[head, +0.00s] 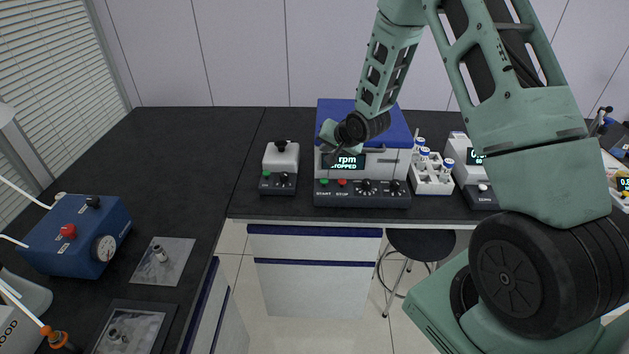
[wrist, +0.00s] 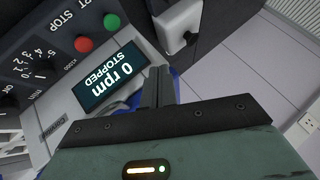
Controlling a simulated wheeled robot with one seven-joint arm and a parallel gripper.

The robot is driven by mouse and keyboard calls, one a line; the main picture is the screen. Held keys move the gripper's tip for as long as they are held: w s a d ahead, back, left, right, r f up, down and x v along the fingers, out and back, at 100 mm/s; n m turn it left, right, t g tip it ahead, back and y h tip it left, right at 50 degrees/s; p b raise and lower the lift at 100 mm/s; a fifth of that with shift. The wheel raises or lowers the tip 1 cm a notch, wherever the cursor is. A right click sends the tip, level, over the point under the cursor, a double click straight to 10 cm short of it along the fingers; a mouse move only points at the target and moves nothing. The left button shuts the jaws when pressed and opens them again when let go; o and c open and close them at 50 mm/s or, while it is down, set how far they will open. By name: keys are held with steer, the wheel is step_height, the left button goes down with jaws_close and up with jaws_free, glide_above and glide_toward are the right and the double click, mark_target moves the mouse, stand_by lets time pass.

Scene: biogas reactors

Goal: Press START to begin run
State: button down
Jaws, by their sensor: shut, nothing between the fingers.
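The centrifuge (head: 390,160) has a blue lid and a dark front panel. Its display (head: 345,161) is partly covered by my arm in the head view; in the wrist view the display (wrist: 110,75) reads 0 rpm, STOPPED. The green START button (head: 324,181) sits at the panel's left end, beside the red STOP button (head: 342,181). The wrist view also shows the green button (wrist: 112,22) and the red one (wrist: 83,44). My gripper (wrist: 160,74) is shut and empty, in front of the machine near the display, apart from both buttons. In the head view its fingertips are hard to make out.
A small white device (head: 280,167) with a black knob stands just left of the centrifuge. A white rack (head: 432,175) of capped tubes stands to its right. A blue box with a gauge (head: 80,236) is on the left bench. The bench (head: 190,135) at back left is clear.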

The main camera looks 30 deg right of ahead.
mark_target(322, 179)
steer(key=shift+f, duration=0.1)
stand_by(0.3)
step_height(322, 179, down, 9)
steer(key=b, duration=0.6)
steer(key=shift+b, duration=0.35)
stand_by(1.6)
steer(key=shift+f+b, duration=0.3)
steer(key=shift+f+b, duration=0.7)
steer(key=shift+f, duration=0.2)
stand_by(0.9)
steer(key=shift+r, duration=0.2)
steer(key=shift+r+p, duration=0.95)
steer(key=shift+r, duration=0.2)
steer(key=shift+r, duration=0.1)
steer(key=shift+r+p, duration=1.8)
steer(key=shift+r, duration=0.6)
